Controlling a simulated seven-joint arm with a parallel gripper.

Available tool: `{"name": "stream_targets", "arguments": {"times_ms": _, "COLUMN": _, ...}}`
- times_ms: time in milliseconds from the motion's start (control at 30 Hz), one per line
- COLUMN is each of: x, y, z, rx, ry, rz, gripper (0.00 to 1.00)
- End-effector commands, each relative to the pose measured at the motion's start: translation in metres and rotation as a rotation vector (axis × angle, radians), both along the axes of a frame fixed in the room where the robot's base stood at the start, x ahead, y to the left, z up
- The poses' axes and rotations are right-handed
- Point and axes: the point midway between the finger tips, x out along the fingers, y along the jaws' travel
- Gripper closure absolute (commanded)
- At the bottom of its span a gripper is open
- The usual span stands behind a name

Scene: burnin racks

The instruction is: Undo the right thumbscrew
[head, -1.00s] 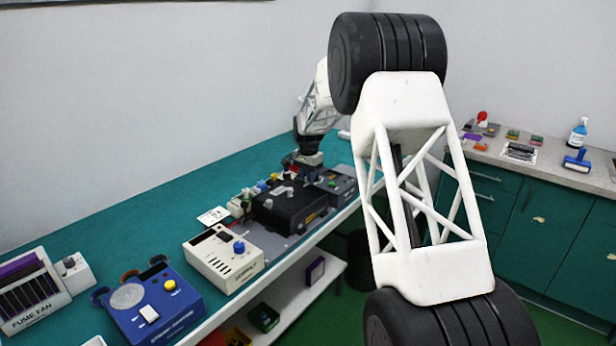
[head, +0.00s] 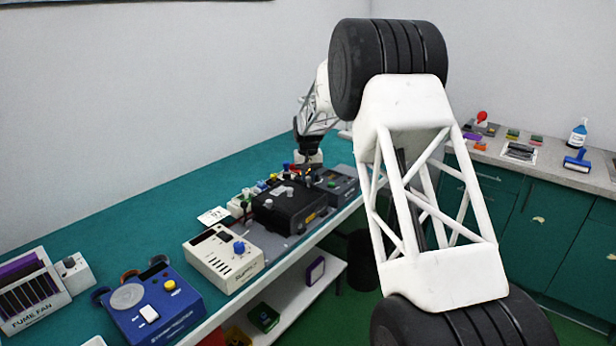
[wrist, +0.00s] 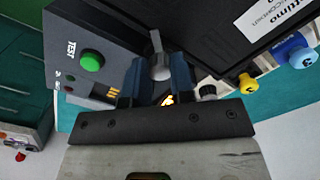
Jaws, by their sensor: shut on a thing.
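The black unit (head: 285,212) stands among other devices on the green bench. A grey thumbscrew (wrist: 158,64) with a flat upright wing shows at the unit's edge, beside the TEST panel. I take it for the right thumbscrew. My gripper (wrist: 157,78) has its two blue fingers on either side of this screw and is shut on it. In the head view my gripper (head: 308,171) is small and low at the unit's far end, and the screw there cannot be made out.
A grey TEST box (wrist: 90,42) with a green button is close beside the fingers. Yellow (wrist: 247,83) and blue (wrist: 301,58) knobs stand on the other side. A cream box (head: 222,258) and a blue box (head: 152,305) sit nearer on the bench.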

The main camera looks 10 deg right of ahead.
Motion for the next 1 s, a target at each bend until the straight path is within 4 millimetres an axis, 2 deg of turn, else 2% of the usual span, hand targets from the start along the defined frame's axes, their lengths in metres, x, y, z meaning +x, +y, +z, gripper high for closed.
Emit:
{"name": "stream_targets", "arguments": {"times_ms": 600, "x": 0.0007, "y": 0.0003, "z": 0.001, "rx": 0.0, "ry": -0.002, "rz": 0.568, "gripper": 1.0}}
{"name": "stream_targets", "arguments": {"times_ms": 1000, "x": 0.0003, "y": 0.0003, "z": 0.001, "rx": 0.0, "ry": -0.002, "rz": 0.774, "gripper": 1.0}}
